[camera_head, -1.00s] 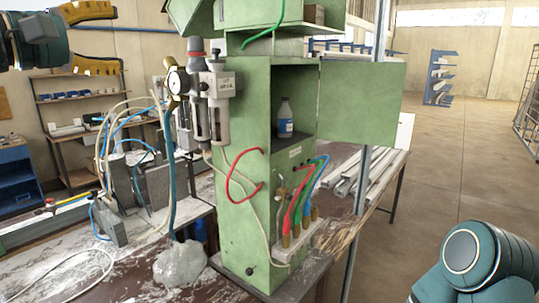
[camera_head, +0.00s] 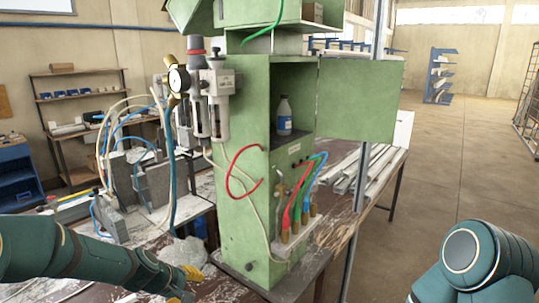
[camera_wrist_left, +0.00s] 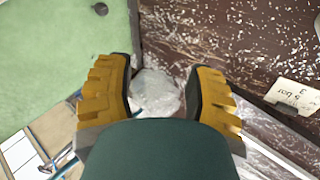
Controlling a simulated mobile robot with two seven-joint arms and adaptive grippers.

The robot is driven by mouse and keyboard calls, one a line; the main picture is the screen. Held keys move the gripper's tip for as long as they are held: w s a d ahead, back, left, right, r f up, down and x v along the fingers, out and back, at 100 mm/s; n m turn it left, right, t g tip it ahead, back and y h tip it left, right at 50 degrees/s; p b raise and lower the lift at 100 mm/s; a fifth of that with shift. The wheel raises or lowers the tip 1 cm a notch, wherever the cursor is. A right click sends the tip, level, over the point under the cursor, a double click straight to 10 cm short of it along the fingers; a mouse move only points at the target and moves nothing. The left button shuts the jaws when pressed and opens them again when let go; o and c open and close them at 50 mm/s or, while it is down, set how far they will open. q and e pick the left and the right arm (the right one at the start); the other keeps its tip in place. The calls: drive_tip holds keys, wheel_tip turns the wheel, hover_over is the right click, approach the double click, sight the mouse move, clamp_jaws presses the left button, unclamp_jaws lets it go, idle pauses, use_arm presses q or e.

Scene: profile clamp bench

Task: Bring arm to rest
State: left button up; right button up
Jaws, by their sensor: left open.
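My left arm comes in from the lower left in the head view, low over the bench. Its gripper (camera_head: 186,284) shows there only in part, as yellow finger pieces at the bottom edge in front of the crumpled clear plastic bag (camera_head: 184,252). In the left wrist view the two yellow fingers with dark pads (camera_wrist_left: 160,88) stand apart, open, with nothing held between them. The bag (camera_wrist_left: 155,93) shows beyond the gap, lying on the bench. My right arm shows at the lower right of the head view, but its gripper is out of view.
The green cabinet (camera_head: 240,215) with open door (camera_head: 362,100) stands close to the left gripper. A paper label (camera_wrist_left: 294,96) lies on the worn bench.

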use_arm(q)
drive_tip(key=s+d+f+m+g, duration=0.1)
drive_tip(key=s+f, duration=0.4)
drive_tip(key=f, duration=0.1)
drive_tip(key=s+d+f+m+g, duration=0.1)
drive_tip(key=s+f, duration=0.3)
drive_tip(key=f, duration=0.2)
drive_tip(key=s+d+f+m+g, duration=0.1)
drive_tip(key=s+d+f, duration=0.1)
drive_tip(key=s+f, duration=0.3)
drive_tip(key=shift+s+f+g, duration=0.3)
drive_tip(key=shift+f, duration=0.25)
drive_tip(key=s+d+f+m+g, duration=0.1)
drive_tip(key=s+d+f, duration=0.2)
drive_tip(key=s, duration=0.4)
drive_tip(key=s+d+f+m+g, duration=0.15)
drive_tip(key=s+f, duration=0.25)
drive_tip(key=s, duration=0.4)
drive_tip(key=w+d+f+m+t+b, duration=0.2)
drive_tip(key=w+f+b, duration=0.3)
drive_tip(key=b, duration=0.6)
drive_tip(key=shift+w+d+f, duration=0.15)
drive_tip(key=shift+w+d, duration=0.3)
drive_tip(key=shift+w, duration=0.5)
